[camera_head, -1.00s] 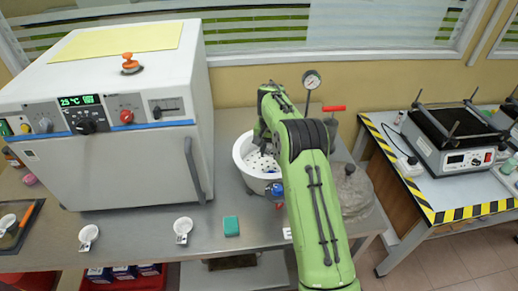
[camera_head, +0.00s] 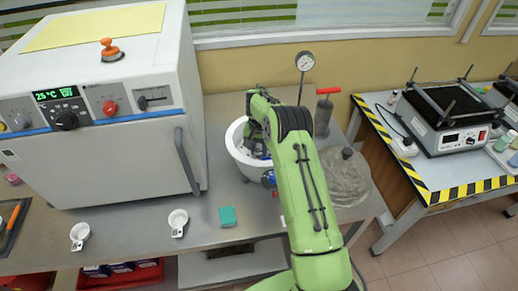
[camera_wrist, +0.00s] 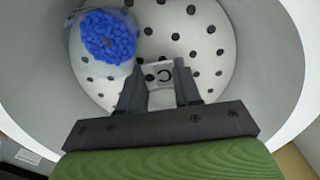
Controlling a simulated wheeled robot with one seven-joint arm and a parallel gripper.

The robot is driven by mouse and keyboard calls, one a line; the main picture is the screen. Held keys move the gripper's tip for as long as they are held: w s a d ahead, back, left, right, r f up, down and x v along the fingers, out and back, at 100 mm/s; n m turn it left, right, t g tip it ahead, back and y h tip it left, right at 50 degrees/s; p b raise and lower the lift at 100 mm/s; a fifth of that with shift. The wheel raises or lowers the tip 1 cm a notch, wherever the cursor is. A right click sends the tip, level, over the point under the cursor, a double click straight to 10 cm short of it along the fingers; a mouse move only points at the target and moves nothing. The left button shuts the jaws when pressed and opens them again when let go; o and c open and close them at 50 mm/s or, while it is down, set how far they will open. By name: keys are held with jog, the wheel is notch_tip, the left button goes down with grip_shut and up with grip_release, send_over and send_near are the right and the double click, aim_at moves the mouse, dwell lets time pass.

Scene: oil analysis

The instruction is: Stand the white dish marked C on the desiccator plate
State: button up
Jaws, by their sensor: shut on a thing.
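My gripper (camera_wrist: 159,88) is inside the white desiccator bowl (camera_wrist: 272,45), over the perforated white desiccator plate (camera_wrist: 205,42). Its fingers are shut on the handle of the white dish marked C (camera_wrist: 165,72); the black C shows just beyond the fingertips. Most of the dish is hard to make out against the white plate, and I cannot tell whether it touches the plate. In the head view the desiccator (camera_head: 233,146) stands on the bench, partly covered by my arm, which hides the gripper and dish.
Blue beads (camera_wrist: 108,36) sit inside the bowl, at upper left in the wrist view. The oven (camera_head: 100,110) stands left; a clear lid (camera_head: 345,178) lies right of the desiccator.

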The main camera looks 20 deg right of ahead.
jog(key=shift+f, duration=0.15)
jog(key=o, duration=1)
jog(key=shift+o, duration=0.2)
